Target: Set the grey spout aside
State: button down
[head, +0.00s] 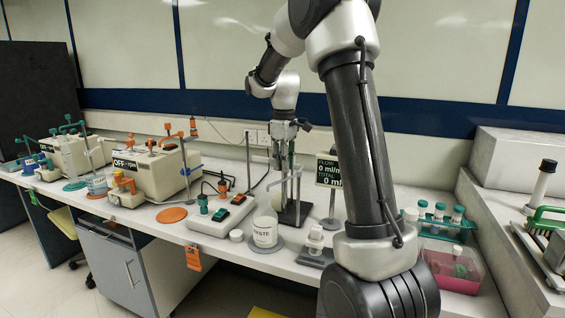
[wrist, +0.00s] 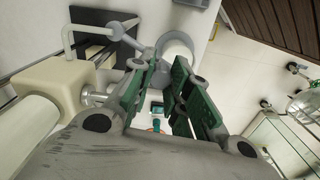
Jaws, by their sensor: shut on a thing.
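My gripper (head: 284,148) points down above the black-based stand (head: 293,213) at the middle of the bench. In the wrist view its green-padded fingers (wrist: 168,72) are shut on a grey piece, which I take to be the grey spout (wrist: 161,48). The spout shows only partly at the fingertips, beside a white round part with a grey rim (wrist: 180,49).
A waste bottle (head: 265,229) stands in front of the stand, with a control box (head: 222,217) to its left. A flow display (head: 328,171) is to the right. Two cream pumps (head: 156,170) fill the left. A rack of teal-capped tubes (head: 438,220) stands at right.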

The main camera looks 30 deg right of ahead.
jog(key=s+d+n, duration=0.5)
jog(key=d+n, duration=0.2)
jog(key=n, duration=0.8)
jog(key=shift+s+n, duration=0.2)
jog(key=shift+n, duration=0.2)
dwell(0.4)
jog(key=c, duration=1.3)
grip_release()
jog(key=shift+r, duration=0.15)
